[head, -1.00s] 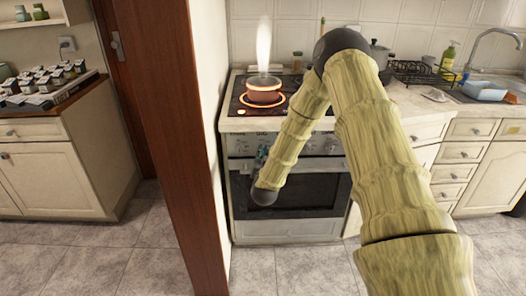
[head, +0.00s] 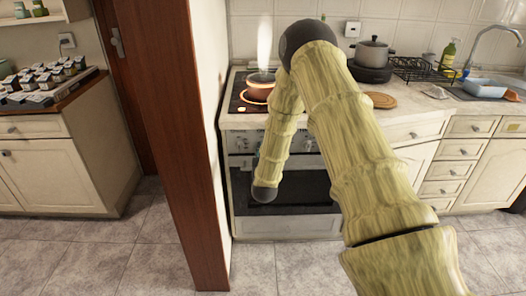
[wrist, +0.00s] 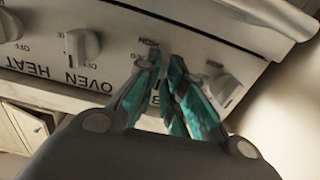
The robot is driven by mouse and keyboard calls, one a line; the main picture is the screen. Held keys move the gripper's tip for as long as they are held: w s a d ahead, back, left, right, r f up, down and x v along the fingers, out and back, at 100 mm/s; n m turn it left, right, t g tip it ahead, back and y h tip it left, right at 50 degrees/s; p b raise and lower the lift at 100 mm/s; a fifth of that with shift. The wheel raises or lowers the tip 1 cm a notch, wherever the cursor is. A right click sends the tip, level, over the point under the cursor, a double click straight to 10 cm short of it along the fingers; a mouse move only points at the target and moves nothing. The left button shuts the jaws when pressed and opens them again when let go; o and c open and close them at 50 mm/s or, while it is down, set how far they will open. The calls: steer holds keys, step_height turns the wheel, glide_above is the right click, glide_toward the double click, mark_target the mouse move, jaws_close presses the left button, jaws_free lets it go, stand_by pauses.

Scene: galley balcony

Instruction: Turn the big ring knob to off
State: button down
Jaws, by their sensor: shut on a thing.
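In the wrist view, my gripper (wrist: 162,62) has its teal fingers close together at the stove's control panel (wrist: 110,22), which appears upside down. The fingers are shut on a knob, mostly hidden between them, just by a HIGH marking. I cannot read its setting. A pale knob (wrist: 216,84) is to the right of the fingers, and another (wrist: 82,46) is to the left above OVEN HEAT. In the head view, my arm hides the gripper and the middle of the stove front (head: 243,143).
A grey pot (head: 374,52) stands on the counter to the right, near a dish rack (head: 415,68) and a round board (head: 381,100). A brown post (head: 172,140) stands close left of the stove. Floor (head: 285,262) is free in front.

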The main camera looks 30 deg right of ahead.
steer(key=shift+s+f, duration=0.15)
steer(key=shift+f, duration=0.1)
steer(key=c, duration=1.5)
jaws_free()
steer(key=shift+c, duration=0.2)
steer(key=shift+r, duration=0.1)
steer(key=v, duration=1.2)
